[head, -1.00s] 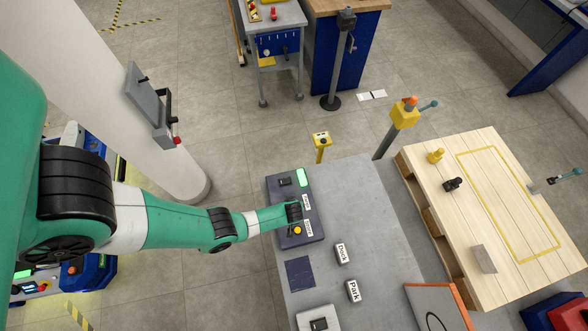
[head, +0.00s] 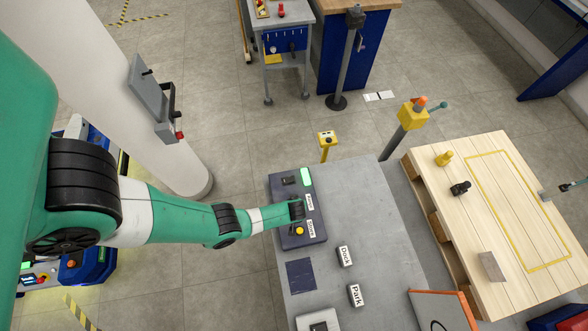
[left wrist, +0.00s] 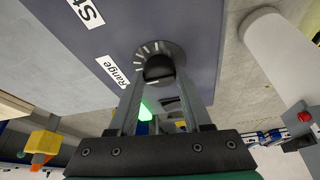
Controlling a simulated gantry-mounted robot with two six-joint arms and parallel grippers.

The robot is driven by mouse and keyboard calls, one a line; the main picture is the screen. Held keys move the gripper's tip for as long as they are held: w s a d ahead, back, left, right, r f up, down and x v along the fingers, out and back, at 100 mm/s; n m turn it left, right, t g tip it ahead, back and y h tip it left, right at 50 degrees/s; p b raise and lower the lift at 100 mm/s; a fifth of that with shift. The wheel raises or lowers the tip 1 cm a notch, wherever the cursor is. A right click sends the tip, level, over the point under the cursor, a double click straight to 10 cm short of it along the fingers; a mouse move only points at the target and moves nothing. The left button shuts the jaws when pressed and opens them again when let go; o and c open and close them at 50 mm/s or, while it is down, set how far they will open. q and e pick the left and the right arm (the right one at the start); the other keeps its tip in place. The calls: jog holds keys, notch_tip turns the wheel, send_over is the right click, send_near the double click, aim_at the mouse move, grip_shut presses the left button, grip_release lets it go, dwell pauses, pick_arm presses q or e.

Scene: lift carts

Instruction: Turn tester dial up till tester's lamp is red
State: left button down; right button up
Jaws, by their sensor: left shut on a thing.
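The tester (head: 283,239) is a dark blue-grey panel on the left edge of the grey bench. Its lamp (head: 306,177) glows green; a green glow (left wrist: 146,111) also shows between my fingers in the left wrist view. The black dial (left wrist: 159,68) has white tick marks around it and a Range label beside it. My left gripper (left wrist: 160,85) is shut on the dial, one finger on each side. In the head view my left gripper (head: 297,211) hides the dial. My right gripper is in neither view.
A yellow button (head: 300,231) sits on the panel near my gripper, and a black switch (head: 290,180) near the lamp. Dock (head: 344,256) and Park (head: 355,295) labelled blocks stand on the bench (head: 365,205). A yellow post box (head: 327,139) stands behind it.

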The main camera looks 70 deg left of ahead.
pick_arm(q)
jog(key=m, duration=0.2)
jog(key=shift+s+m+t, duration=0.15)
jog(key=shift+m+t, duration=0.15)
jog(key=shift+t, duration=0.1)
jog(key=shift+m+t+h+p, duration=0.3)
jog(key=shift+m+t+h, duration=0.15)
jog(key=shift+m, duration=0.85)
jog(key=shift+c, duration=1.7)
grip_release()
jog(key=p+v, duration=0.7)
jog(key=v, duration=0.4)
jog(key=shift+r+p, duration=0.3)
jog(key=shift+r, duration=0.1)
jog(key=shift+f, duration=0.1)
